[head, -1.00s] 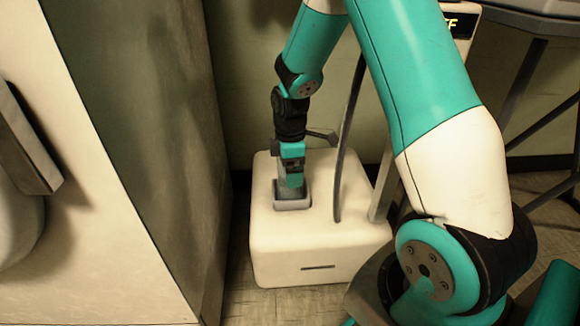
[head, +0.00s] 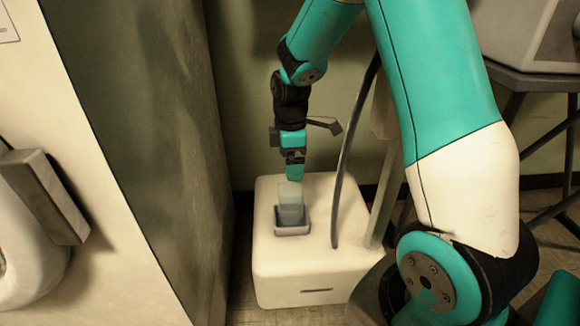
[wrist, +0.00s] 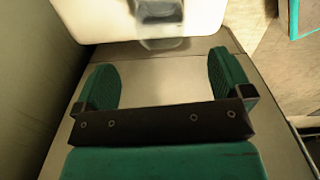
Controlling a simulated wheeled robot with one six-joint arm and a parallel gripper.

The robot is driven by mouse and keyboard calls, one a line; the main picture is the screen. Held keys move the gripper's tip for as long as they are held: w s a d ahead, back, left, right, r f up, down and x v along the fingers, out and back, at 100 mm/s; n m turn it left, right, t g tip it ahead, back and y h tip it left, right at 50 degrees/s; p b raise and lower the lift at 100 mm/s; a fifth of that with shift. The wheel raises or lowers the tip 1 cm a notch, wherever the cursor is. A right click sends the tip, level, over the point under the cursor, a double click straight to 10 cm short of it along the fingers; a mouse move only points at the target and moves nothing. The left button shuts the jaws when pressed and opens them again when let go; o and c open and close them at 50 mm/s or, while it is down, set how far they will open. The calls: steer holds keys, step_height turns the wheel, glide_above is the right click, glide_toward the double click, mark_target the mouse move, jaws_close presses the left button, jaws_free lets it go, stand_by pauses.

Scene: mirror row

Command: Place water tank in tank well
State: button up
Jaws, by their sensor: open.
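The translucent grey-blue water tank (head: 290,203) stands upright in the dark-rimmed tank well (head: 292,231) on top of the white box-shaped unit (head: 335,270). Its upper part sticks out above the well. My gripper (head: 293,178) is just above the tank in the head view, pointing down, with nothing held. In the wrist view the two green fingers of my gripper (wrist: 165,80) are spread apart with an empty gap. The tank (wrist: 160,43) and the well show blurred and partly cut off at the top of that view. How deep the tank sits is hidden.
A dark hose (head: 352,150) rises from the white unit, right of the well. A dark-legged table (head: 530,85) is at the right. The wall is close behind.

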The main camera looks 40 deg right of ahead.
steer(key=s+a+r+m+y, duration=0.1)
steer(key=s+a+r, duration=0.2)
steer(key=a+r, duration=0.4)
steer(key=s+a+r+m+y, duration=0.1)
steer(key=s+a+r+m, duration=0.1)
steer(key=s+a, duration=0.5)
steer(key=s+a+r+m+y, duration=0.2)
steer(key=s+a+r, duration=0.3)
steer(key=s+a, duration=0.3)
steer(key=s, duration=0.4)
steer(key=shift+s+a+r, duration=0.15)
steer(key=shift+a, duration=0.1)
stand_by(0.3)
